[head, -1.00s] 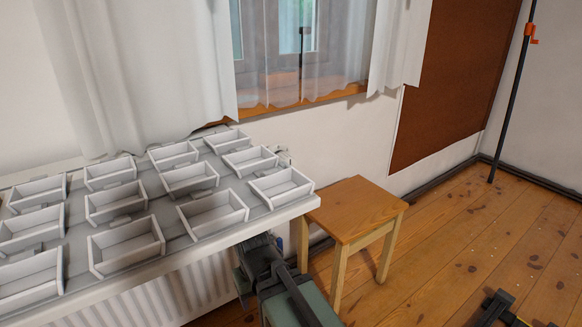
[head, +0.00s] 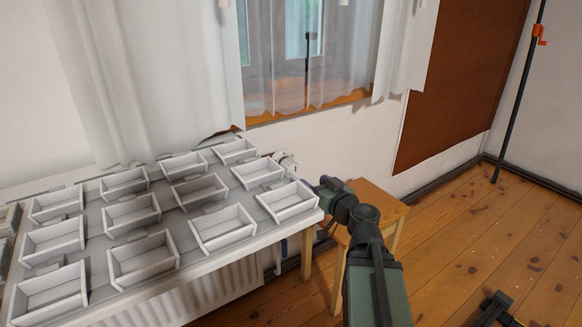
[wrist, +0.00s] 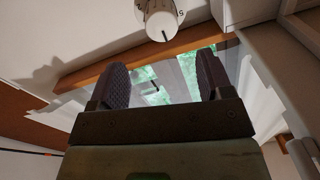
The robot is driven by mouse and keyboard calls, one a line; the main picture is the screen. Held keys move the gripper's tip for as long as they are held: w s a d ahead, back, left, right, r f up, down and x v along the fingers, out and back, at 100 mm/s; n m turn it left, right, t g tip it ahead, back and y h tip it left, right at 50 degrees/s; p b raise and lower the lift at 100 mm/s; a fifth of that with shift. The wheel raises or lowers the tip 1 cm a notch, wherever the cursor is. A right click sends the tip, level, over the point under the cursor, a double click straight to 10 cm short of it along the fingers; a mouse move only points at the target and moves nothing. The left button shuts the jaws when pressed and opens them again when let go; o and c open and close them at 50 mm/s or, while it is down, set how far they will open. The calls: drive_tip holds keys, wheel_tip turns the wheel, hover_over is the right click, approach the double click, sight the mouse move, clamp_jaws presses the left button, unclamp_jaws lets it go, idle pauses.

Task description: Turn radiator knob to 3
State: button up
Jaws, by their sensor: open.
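The white radiator knob (wrist: 158,20) shows at the top of the wrist view, partly cut off by the frame edge. A dark pointer line and a small printed mark show on it; I cannot read the setting surely. In the head view, a white rounded part that looks like the knob (head: 288,164) sits behind the far right corner of the tray table. My gripper (wrist: 161,64) is open and empty, its two dark ridged fingers apart and short of the knob. In the head view my gripper (head: 324,186) is by the table's right corner.
A white table (head: 205,268) with several open white trays (head: 222,228) stands over the ribbed radiator (head: 232,290). A wooden stool (head: 378,200) is beside and behind my arm. Curtains (head: 150,80) hang behind. The wooden floor (head: 480,240) at right is mostly clear.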

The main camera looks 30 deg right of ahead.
sight(296, 171)
drive_tip(key=w, duration=0.3)
drive_tip(key=w+a, duration=0.1)
drive_tip(key=w, duration=0.6)
drive_tip(key=shift+w+a, duration=0.4)
drive_tip(key=c, duration=0.9)
